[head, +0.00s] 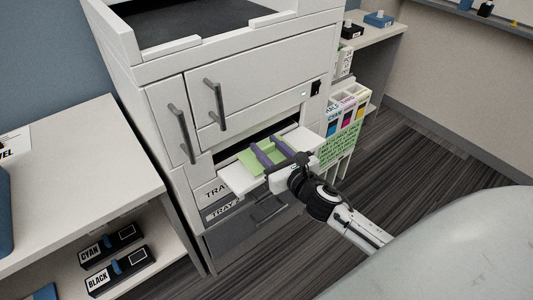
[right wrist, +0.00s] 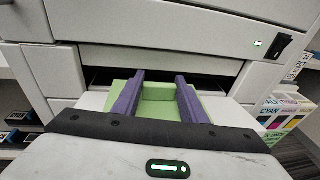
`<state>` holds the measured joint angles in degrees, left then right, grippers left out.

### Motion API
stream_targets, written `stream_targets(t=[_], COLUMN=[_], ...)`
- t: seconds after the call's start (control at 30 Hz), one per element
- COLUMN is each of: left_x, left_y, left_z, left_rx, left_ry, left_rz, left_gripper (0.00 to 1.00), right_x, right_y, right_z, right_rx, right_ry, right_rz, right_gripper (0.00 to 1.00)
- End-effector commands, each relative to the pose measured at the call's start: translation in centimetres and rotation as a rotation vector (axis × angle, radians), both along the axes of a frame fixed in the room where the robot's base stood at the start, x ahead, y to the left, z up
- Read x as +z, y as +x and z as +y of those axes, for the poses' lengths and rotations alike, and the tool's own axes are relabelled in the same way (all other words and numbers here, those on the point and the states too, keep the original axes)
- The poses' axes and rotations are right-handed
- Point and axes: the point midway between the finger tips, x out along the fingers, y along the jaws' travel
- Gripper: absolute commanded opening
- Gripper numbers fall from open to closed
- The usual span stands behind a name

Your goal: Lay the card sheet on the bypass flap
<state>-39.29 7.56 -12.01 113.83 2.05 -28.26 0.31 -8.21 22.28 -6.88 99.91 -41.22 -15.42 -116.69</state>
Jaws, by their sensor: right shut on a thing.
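The green card sheet (head: 247,160) is over the white bypass flap (head: 238,181), which is folded out from the front of the printer below a dark slot. My right gripper (head: 266,147) reaches in from the lower right, its purple fingers shut on the card sheet. In the right wrist view, the card sheet (right wrist: 160,92) shows between and beside the fingers, and a raised green part lies between them. The flap (right wrist: 93,101) shows at both sides. I cannot tell whether the sheet touches the flap. My left gripper is not in view.
The white printer (head: 160,100) has two grey handles above the slot and labelled trays (head: 222,207) below. A cartridge rack (head: 345,112) stands close to the flap's right. A white side table (head: 70,185) at left holds cyan and black boxes (head: 118,272) on its lower shelf.

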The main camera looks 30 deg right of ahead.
Motion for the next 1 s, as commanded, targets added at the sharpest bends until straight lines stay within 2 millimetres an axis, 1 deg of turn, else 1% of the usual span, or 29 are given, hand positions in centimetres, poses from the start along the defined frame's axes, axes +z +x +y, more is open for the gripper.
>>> stream_targets(t=[0.03, 0.07, 0.13, 0.37, 0.5, 0.53, 0.63, 0.9, 1.0], left_x=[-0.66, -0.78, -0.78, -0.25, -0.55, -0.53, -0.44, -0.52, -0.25], left_y=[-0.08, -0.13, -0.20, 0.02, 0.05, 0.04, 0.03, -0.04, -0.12], left_z=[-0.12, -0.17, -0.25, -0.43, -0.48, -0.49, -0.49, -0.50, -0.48], left_rx=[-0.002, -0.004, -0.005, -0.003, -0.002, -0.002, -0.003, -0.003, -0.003], left_ry=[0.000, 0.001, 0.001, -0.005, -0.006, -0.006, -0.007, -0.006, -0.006], left_rz=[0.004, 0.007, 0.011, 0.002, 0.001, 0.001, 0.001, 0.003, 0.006], left_gripper=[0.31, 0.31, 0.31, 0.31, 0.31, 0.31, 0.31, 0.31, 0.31], right_x=[-1.18, -1.45, -1.66, -1.62, -2.05, -2.03, -1.92, -1.87, -1.36], right_y=[-0.03, -0.03, 0.33, 0.38, 0.36, 0.36, 0.36, 0.36, 0.36], right_z=[0.02, 0.03, 0.03, 0.06, 0.06, 0.06, 0.06, 0.06, 0.06], right_rx=[-0.002, -0.001, -0.001, 0.001, 0.001, 0.001, 0.001, 0.001, 0.001], right_ry=[0.003, 0.002, 0.002, -0.001, -0.001, -0.001, -0.001, -0.001, -0.001], right_rz=[0.002, 0.001, 0.000, 0.000, 0.000, 0.000, 0.000, 0.000, 0.000], right_gripper=[0.17, 0.17, 0.17, 0.17, 0.17, 0.40, 0.57, 0.57, 0.57])
